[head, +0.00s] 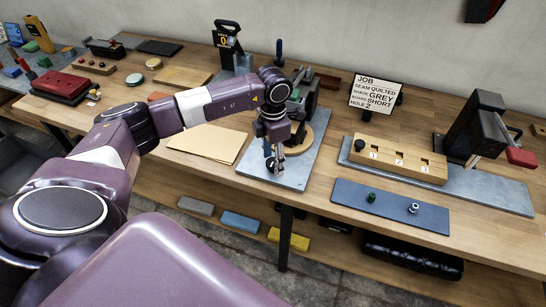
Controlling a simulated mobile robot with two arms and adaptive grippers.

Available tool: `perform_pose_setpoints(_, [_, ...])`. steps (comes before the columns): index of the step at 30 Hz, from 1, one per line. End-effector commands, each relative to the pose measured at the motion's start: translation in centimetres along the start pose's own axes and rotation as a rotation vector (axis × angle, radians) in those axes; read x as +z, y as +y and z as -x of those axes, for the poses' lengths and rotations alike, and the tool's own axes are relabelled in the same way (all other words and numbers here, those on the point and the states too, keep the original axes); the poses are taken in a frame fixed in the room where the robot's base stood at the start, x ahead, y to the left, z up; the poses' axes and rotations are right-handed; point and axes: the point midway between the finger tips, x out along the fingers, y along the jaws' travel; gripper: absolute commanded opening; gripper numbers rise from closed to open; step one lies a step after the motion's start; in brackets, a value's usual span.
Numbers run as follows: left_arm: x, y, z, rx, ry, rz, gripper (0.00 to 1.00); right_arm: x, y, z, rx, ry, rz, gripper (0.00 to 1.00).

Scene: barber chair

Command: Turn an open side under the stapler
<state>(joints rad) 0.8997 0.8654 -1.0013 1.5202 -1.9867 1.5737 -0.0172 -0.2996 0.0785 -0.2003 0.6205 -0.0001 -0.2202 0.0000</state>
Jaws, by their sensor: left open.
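My left gripper (274,164) is at the end of my purple arm, fingers pointing down, low over the grey plate (270,172) in the middle of the bench. It looks open, with nothing seen between its fingers. Just behind it is a round wooden piece (318,132), partly hidden by the gripper. A dark upright device (308,97), which may be the stapler, stands behind that, mostly hidden by my wrist. I cannot tell which side of the round piece is open, or whether the gripper touches it. My right gripper is not in view.
A job sign (377,93) stands behind a wooden block numbered 1 to 3 (400,160). A blue-grey mat (390,205) holds small parts at the front. A dark press (478,125) stands at right. Tan sheets (208,143) lie left of the plate.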

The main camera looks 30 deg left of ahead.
Motion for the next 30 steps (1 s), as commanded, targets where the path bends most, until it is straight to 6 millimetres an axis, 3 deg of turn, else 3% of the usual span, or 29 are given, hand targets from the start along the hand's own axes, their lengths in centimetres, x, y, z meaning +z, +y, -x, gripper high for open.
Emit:
perform_pose_setpoints(5, [0.01,-0.01,-0.03,0.0,0.0,0.0,0.49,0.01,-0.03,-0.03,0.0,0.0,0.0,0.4])
perform_pose_setpoints(17, [0.01,0.0,0.02,0.0,0.0,-0.001,0.07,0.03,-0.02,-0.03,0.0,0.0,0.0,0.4])
perform_pose_setpoints(30, [0.01,0.02,-0.1,0.001,0.0,0.111,0.07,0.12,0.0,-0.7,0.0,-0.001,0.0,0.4])
